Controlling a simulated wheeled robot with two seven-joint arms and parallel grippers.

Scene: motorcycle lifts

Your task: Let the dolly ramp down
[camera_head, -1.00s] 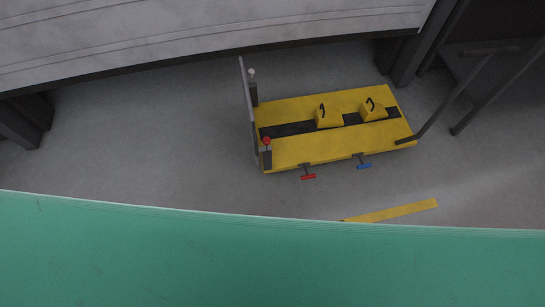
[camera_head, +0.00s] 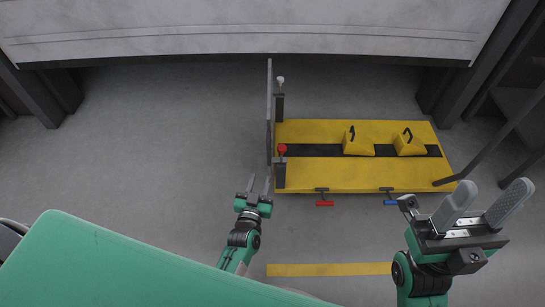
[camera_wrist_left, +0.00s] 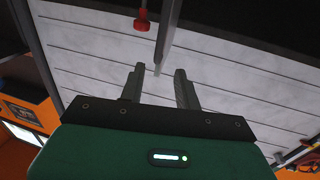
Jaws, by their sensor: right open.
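The yellow dolly (camera_head: 350,180) stands on the floor. Its grey ramp (camera_head: 269,110) is upright at the left end, seen nearly edge-on. A post with a red knob (camera_head: 282,149) stands at the near corner beside the ramp, and a post with a pale knob (camera_head: 280,80) at the far corner. My left gripper (camera_head: 257,185) is open and empty, just in front of the ramp's near end. In the left wrist view its open fingers (camera_wrist_left: 159,88) point up toward a red knob (camera_wrist_left: 142,21) and a grey upright edge (camera_wrist_left: 168,30). My right gripper (camera_head: 487,205) is open and empty, near the dolly's right front.
Two yellow wedge blocks (camera_head: 358,141) sit on the dolly's black strip. A red handle (camera_head: 324,203) and a blue handle (camera_head: 390,202) stick out in front. A yellow floor stripe (camera_head: 330,269) lies nearer. The floor left of the ramp is clear.

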